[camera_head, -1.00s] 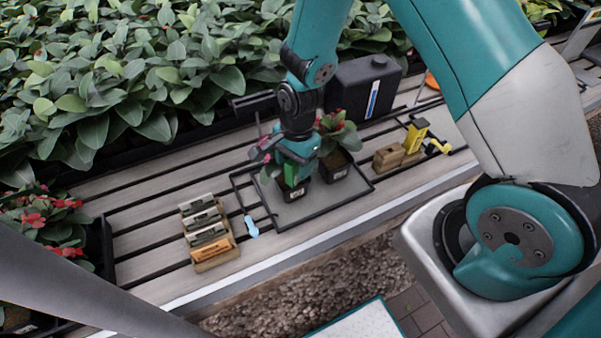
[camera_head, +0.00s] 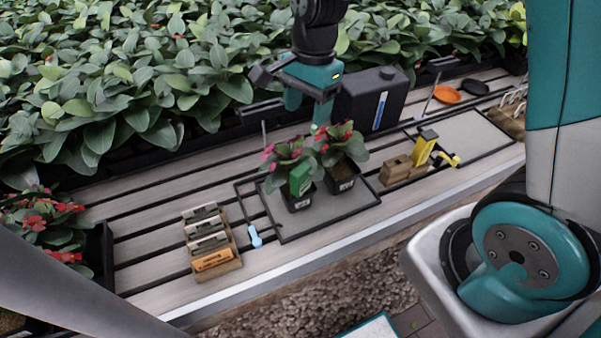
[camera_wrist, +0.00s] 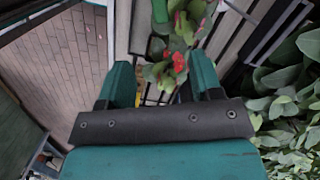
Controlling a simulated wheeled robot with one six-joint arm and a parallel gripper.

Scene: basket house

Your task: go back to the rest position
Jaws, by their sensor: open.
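My gripper (camera_head: 306,98) is raised above and behind two potted plants on the slatted bench, with its fingers apart and nothing between them. In the wrist view my gripper (camera_wrist: 158,82) also shows open, with leaves and red flowers beyond the fingertips. The left potted plant (camera_head: 285,160) has pink flowers and a green tag (camera_head: 300,178) on its front. The right potted plant (camera_head: 346,148) has red flowers. Both stand upright in black pots on a grey mat with a dark frame (camera_head: 316,215).
A wooden rack of clips (camera_head: 212,240) and a light blue tool (camera_head: 254,236) lie left of the mat. A black jug (camera_head: 378,98) stands behind. A wooden block with a yellow tool (camera_head: 421,150) and an orange dish (camera_head: 447,94) are to the right. Dense foliage (camera_head: 110,90) lines the back.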

